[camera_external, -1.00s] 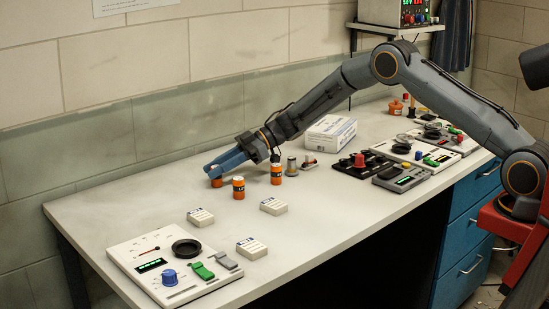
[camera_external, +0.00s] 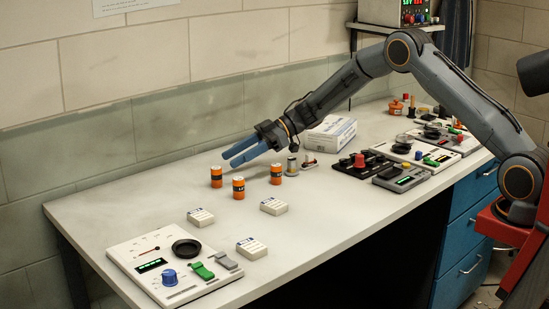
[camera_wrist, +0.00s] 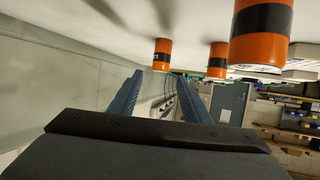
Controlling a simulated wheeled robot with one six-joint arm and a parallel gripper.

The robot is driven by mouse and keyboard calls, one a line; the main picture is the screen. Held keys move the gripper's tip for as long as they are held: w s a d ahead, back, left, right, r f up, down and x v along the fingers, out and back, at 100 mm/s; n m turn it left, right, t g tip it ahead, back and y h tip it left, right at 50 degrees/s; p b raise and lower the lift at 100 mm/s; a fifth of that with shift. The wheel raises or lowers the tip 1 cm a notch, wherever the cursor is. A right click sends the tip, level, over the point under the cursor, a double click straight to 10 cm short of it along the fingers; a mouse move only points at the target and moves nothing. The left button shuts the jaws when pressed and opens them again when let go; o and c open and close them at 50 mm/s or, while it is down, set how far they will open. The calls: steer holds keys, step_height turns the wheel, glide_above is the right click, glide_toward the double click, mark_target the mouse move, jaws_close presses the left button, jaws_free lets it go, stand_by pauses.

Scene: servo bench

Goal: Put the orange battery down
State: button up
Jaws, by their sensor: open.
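Three orange batteries with black bands stand upright on the bench: a left one (camera_external: 216,177), a middle one (camera_external: 238,188) and a right one (camera_external: 276,174). My gripper (camera_external: 234,158) is open and empty, raised above the bench, with its blue fingers pointing left and down. The fingertips are apart from the left battery, up and to its right. In the wrist view, my gripper's two fingers (camera_wrist: 160,88) are spread, with one orange battery (camera_wrist: 162,55) beyond them, another (camera_wrist: 217,60) to its right and a large near one (camera_wrist: 261,32) at the upper right.
White small boxes (camera_external: 200,217) lie in front of the batteries. A white panel (camera_external: 122,247) with a blue knob sits at the front left. The bench (camera_external: 130,205) is clear at left.

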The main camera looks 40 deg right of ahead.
steer(key=v, duration=0.5)
steer(key=shift+s+d+r+b, duration=0.1)
steer(key=shift+b, duration=0.25)
